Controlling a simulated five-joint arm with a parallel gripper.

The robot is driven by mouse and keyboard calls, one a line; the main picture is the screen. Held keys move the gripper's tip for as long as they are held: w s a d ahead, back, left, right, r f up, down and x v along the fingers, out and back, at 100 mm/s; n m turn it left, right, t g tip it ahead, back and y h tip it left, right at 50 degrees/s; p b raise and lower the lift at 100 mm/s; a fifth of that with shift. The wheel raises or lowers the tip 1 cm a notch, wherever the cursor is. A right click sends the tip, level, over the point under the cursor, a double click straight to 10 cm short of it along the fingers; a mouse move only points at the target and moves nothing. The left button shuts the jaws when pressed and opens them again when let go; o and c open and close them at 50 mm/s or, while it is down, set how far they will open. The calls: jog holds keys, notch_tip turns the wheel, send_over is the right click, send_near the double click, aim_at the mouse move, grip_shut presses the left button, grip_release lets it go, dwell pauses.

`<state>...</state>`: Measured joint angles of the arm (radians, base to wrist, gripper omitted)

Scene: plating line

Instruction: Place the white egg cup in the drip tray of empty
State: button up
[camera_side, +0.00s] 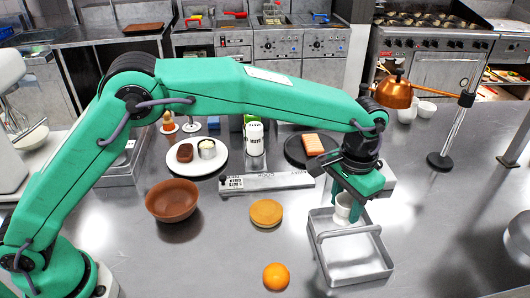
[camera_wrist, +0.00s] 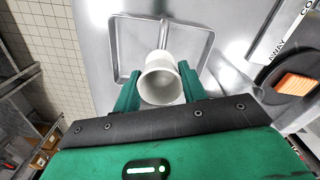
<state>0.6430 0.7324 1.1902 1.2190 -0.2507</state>
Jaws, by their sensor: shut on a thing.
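The white egg cup (camera_side: 343,207) is held between the fingers of my gripper (camera_side: 347,208) at the far edge of a metal tray. In the wrist view the egg cup (camera_wrist: 161,80) sits between the two green fingers (camera_wrist: 160,92), its open rim facing the camera. The square metal tray (camera_side: 378,268) has a raised rim and a bar across it. It also shows beyond the cup in the wrist view (camera_wrist: 208,42), and its floor looks bare. The cup overlaps the tray's edge in both views; its exact height above it is unclear.
A labelled rail (camera_side: 270,182) and a dark plate (camera_side: 297,157) stand behind. The counter right of the tray is clear.

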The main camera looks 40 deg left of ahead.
aim_at(343, 215)
jog(key=shift+w+a+f, duration=0.1)
jog(key=shift+w, duration=0.05)
jog(key=shift+f, duration=2)
jog(key=o, duration=1)
jog(key=shift+f, duration=0.15)
jog(key=shift+c, duration=0.2)
notch_tip(343, 215, up, 12)
jog(key=shift+r, duration=0.2)
